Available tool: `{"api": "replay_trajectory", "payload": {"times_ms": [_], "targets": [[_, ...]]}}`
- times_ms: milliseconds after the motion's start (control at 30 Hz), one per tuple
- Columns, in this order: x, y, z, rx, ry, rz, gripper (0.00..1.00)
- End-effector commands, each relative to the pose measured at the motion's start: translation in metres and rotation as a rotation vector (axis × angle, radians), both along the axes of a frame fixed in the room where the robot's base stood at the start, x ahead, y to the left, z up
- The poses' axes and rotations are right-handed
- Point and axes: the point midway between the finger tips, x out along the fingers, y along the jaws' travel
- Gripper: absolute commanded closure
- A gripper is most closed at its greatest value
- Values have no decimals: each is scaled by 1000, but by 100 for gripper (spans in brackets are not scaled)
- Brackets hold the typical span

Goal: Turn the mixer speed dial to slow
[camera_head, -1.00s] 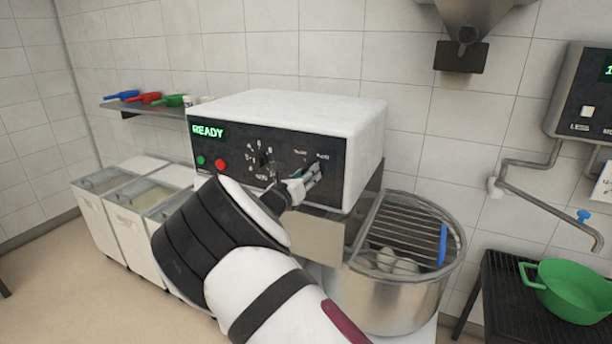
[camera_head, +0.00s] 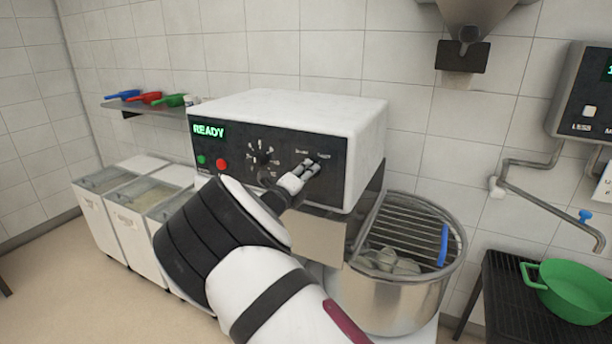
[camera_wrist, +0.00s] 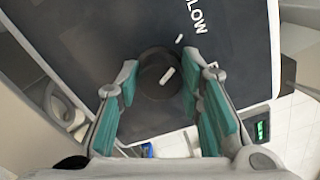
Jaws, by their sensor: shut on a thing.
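The mixer control box (camera_head: 290,112) has a black front panel with a round dark dial (camera_wrist: 156,72) at its right. In the wrist view the dial sits between my gripper's green-padded fingers (camera_wrist: 158,88). A white pointer mark on the dial points to the upper right of that view. A label with the letters "LOW" visible (camera_wrist: 198,14) and a small white tick lie above the dial there. In the head view my gripper (camera_head: 308,170) is at the right of the panel, shut on the dial and partly covering it.
A numbered dial (camera_head: 262,158), red and green buttons and a READY display (camera_head: 209,131) are left of my gripper. The steel mixing bowl (camera_head: 395,295) with a wire guard stands below right. A green pot (camera_head: 572,290) rests on a dark rack at far right.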

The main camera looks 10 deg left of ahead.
Motion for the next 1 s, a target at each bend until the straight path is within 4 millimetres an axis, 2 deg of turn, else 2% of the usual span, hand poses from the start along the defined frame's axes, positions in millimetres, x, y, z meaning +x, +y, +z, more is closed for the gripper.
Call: {"api": "replay_trajectory", "payload": {"times_ms": [300, 767, 800, 867, 900, 1000], "targets": [[0, 1, 0, -91, 33, 2, 94], [0, 1, 0, -104, 38, 3, 94], [0, 1, 0, -104, 38, 3, 64], [0, 1, 0, -104, 38, 3, 50], [0, 1, 0, -104, 38, 2, 46], [0, 1, 0, -103, 38, 2, 46]]}}
